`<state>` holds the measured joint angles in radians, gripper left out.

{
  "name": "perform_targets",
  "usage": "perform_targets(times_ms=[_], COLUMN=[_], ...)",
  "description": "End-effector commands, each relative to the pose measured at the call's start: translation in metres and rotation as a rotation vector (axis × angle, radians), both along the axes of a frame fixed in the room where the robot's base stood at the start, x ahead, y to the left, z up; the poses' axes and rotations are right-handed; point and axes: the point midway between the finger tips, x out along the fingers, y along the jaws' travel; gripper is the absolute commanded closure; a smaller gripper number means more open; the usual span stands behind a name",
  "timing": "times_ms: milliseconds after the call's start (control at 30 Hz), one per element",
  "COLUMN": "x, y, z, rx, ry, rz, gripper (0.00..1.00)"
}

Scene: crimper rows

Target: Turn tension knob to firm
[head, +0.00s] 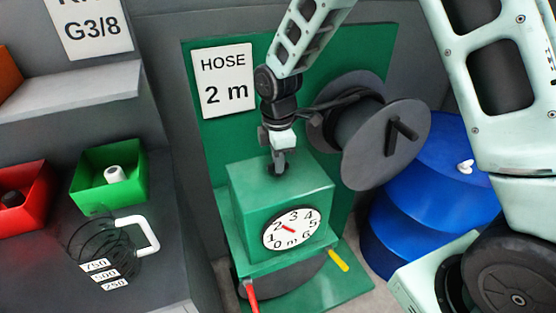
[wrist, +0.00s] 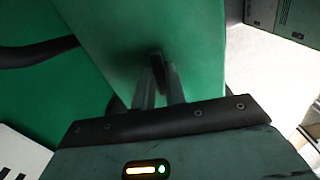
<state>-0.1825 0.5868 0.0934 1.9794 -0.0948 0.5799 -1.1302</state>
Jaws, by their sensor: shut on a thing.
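A green box (head: 255,200) has a round white dial (head: 292,229) on its front, marked 0 to 6 m, with a red pointer towards the 2. My gripper (head: 279,165) points down onto the box's top and is shut on a small dark knob there. In the wrist view my gripper's fingertips (wrist: 160,75) close around the dark knob (wrist: 156,59) against the green face. The fingers hide most of the knob, and I cannot read any mark for firm or its setting.
A grey hose reel (head: 388,165) stands right behind the box, close to my wrist. A sign (head: 225,80) reads HOSE 2 m. Red (head: 250,292) and yellow (head: 338,260) handles stick out below.

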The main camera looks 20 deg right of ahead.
Motion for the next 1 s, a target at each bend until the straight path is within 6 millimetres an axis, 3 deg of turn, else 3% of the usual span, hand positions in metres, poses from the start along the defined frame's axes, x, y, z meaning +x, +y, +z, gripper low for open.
perform_targets(times_ms=[1000], x=[0.0008], y=[0.0009], z=[0.0009], rx=[0.001], ry=[-0.002], rz=[-0.928], gripper=[1.0])
